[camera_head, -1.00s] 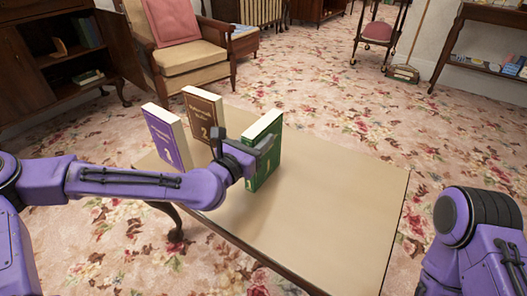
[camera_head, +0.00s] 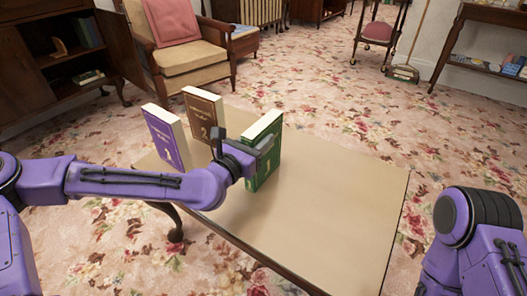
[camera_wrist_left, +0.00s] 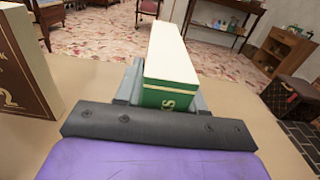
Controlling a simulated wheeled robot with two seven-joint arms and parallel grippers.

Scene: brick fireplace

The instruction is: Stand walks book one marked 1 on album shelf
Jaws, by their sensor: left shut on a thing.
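My left gripper (camera_head: 262,149) is shut on a green book (camera_head: 267,165) that stands upright on the tan tabletop. The gripper covers part of its cover, and its mark is too small to read surely. In the left wrist view the green book (camera_wrist_left: 168,63) sits between the fingers, pale page edge up. A brown book (camera_head: 201,110) marked 2 and a purple book (camera_head: 168,138) with a white numeral stand upright to the left of it. Part of the brown book also shows in the left wrist view (camera_wrist_left: 22,70). My right gripper is out of view.
The table (camera_head: 330,215) is clear to the right of the green book. A dark open cabinet (camera_head: 45,62) with several books on its shelves stands at the upper left. An armchair (camera_head: 188,60) stands behind the table, and a shelf table (camera_head: 490,45) stands at the far right.

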